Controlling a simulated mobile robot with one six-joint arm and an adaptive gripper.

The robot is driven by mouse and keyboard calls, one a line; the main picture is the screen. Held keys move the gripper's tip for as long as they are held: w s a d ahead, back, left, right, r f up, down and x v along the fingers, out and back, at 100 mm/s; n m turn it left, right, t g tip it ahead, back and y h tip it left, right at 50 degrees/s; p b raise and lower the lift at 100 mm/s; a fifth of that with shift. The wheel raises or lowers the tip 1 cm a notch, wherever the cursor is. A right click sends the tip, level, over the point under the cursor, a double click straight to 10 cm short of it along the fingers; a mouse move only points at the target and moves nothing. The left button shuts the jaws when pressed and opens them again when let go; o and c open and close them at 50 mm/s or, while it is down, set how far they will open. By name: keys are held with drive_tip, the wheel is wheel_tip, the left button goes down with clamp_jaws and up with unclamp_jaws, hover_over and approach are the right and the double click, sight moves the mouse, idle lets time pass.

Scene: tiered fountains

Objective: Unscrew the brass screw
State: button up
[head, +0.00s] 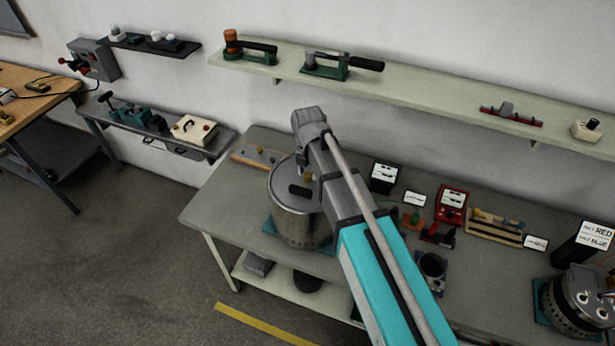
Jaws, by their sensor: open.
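A grey metal drum (292,216) stands on a blue mat at the left part of the bench. A small brass-coloured piece (308,178) shows at the top of the drum, close to my arm; it may be the brass screw, but it is too small to tell. A dark block (299,190) sits on the drum's lid. My arm crosses the picture from the bottom and covers the drum's right side. My gripper cannot be made out; the arm may hide it.
A wooden board with small knobs (257,156) lies behind the drum. A red meter (451,203), a black meter (384,177) and a dark cup (432,267) stand to the right. A wall shelf (430,90) runs above. The bench's front left corner is clear.

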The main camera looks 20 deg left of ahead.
drive_tip(key=shift+r+p, duration=0.9)
drive_tip(key=shift+r, duration=0.2)
drive_tip(key=o, duration=0.6)
drive_tip(key=shift+c, duration=0.2)
drive_tip(key=c, duration=0.5)
drive_tip(key=shift+m, duration=2.3)
drive_tip(key=shift+m, duration=0.3)
